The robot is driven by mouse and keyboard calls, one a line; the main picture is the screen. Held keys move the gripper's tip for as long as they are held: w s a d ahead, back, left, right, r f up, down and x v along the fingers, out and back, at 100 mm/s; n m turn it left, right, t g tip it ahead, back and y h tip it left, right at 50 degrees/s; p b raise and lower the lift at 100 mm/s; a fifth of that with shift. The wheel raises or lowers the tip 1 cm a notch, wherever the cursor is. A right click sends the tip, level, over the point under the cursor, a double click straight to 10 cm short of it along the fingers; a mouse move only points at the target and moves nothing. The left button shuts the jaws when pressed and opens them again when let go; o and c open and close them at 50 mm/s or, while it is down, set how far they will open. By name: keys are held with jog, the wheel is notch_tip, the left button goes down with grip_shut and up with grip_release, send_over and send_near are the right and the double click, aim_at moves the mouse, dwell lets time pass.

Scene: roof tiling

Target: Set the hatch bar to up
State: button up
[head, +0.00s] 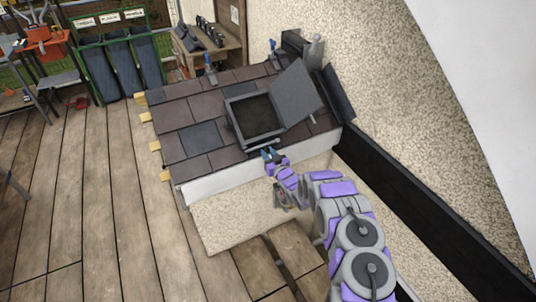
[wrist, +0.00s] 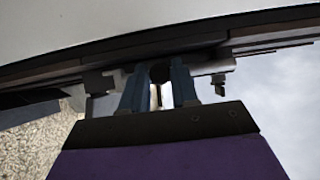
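The hatch (head: 256,115) is a dark grey frame in the brown tiled roof, and its lid (head: 296,93) stands open, tilted to the right. My gripper (head: 269,153) is at the roof's lower edge, just below the hatch. In the wrist view, the two blue fingers of my gripper (wrist: 158,84) are apart, with a visible gap between them. A light grey bar (wrist: 208,68) runs crosswise at the fingertips, under the dark roof edge. A dark round part of it shows between the tips; I cannot tell whether the fingers touch it.
The roof (head: 190,113) has brown and grey tiles. A speckled wall (head: 400,100) rises on the right. A green rack (head: 120,60) and a wooden shelf (head: 215,55) stand at the back. The plank floor (head: 110,200) on the left is mostly clear.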

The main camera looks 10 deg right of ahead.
grip_shut()
jog(key=shift+r, duration=0.1)
dwell(0.3)
jog(key=s+a+r+n+t+h+p, duration=0.2)
jog(key=s+r+n+h+p, duration=0.1)
jog(key=h, duration=0.5)
jog(key=shift+s+a+r+p, duration=0.4)
jog(key=shift+s+r+p, duration=0.4)
jog(key=shift+r+p, duration=0.1)
jog(key=shift+t, duration=0.3)
